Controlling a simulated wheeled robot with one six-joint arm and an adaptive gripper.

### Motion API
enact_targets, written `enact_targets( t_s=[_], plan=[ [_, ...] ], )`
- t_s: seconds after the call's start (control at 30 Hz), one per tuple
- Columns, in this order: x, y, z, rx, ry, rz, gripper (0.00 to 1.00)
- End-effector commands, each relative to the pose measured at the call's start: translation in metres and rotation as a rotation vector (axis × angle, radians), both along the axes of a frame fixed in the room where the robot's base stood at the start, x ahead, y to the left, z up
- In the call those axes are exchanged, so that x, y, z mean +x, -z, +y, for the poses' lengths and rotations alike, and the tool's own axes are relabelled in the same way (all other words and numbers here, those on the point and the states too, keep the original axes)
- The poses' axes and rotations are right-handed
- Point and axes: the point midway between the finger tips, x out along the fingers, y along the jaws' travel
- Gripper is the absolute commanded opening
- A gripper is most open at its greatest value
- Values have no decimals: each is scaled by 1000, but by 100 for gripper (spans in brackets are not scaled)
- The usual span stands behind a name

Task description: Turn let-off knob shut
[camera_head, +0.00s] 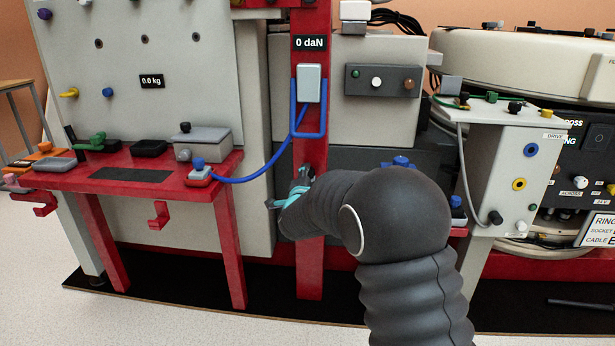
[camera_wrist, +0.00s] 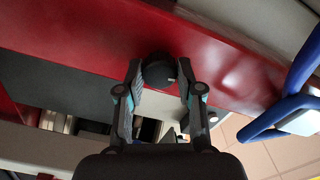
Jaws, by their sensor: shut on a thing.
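The let-off knob (camera_wrist: 158,72) is a small round black knob with a pale mark on its face, on the red post (camera_head: 310,150). In the wrist view it sits between my gripper's two fingertips, top centre. My gripper (camera_head: 292,193) is shut on the knob, with one finger on each side. In the head view my gripper is at the red post, below the blue bracket, and the knob itself is hidden by my gripper and arm. The black display (camera_head: 310,43) higher on the post reads 0 daN.
A blue bracket (camera_head: 293,105) sticks out around the post above my gripper, and a blue hose (camera_head: 250,179) runs left to the red bench (camera_head: 190,182). A grey cabinet (camera_head: 497,170) stands right of my arm. Open floor (camera_head: 40,250) shows at lower left.

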Motion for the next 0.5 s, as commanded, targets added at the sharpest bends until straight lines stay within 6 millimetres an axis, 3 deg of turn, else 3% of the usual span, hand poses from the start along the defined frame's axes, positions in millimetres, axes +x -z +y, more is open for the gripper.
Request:
enact_targets(
  t_s=[0.5],
  plan=[
    [0,1,0,155,-1,-4,1]
  ],
)
